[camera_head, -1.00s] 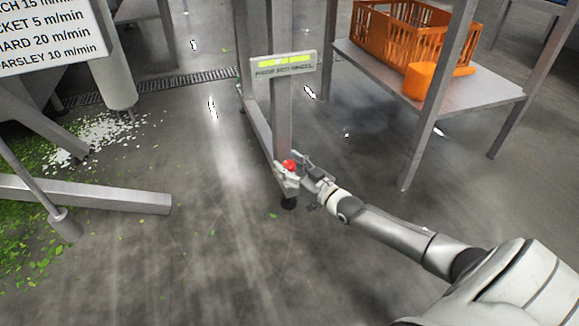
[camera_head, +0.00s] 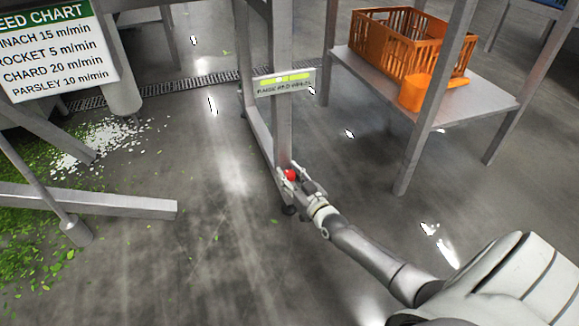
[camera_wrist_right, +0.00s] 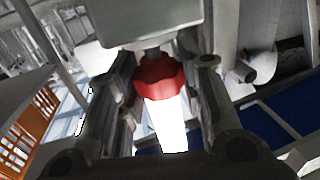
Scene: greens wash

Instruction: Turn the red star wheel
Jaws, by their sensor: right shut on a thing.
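The red star wheel (camera_head: 291,175) is low on a grey metal post, small in the head view. In the right wrist view the red star wheel (camera_wrist_right: 160,76) shows large, on a short stem under a grey block. My right gripper (camera_head: 295,178) is at the wheel. In the right wrist view its two fingers (camera_wrist_right: 165,88) stand on either side of the wheel and are shut on it. Part of the wheel's rim is hidden by the fingers. My left gripper is not in view.
A label plate with a green-yellow bar (camera_head: 284,82) is on the post above the wheel. A steel table (camera_head: 470,100) with an orange crate (camera_head: 395,45) and an orange scoop-like item (camera_head: 416,92) stands right. Greens litter the floor at left, by a sloping metal beam (camera_head: 120,205).

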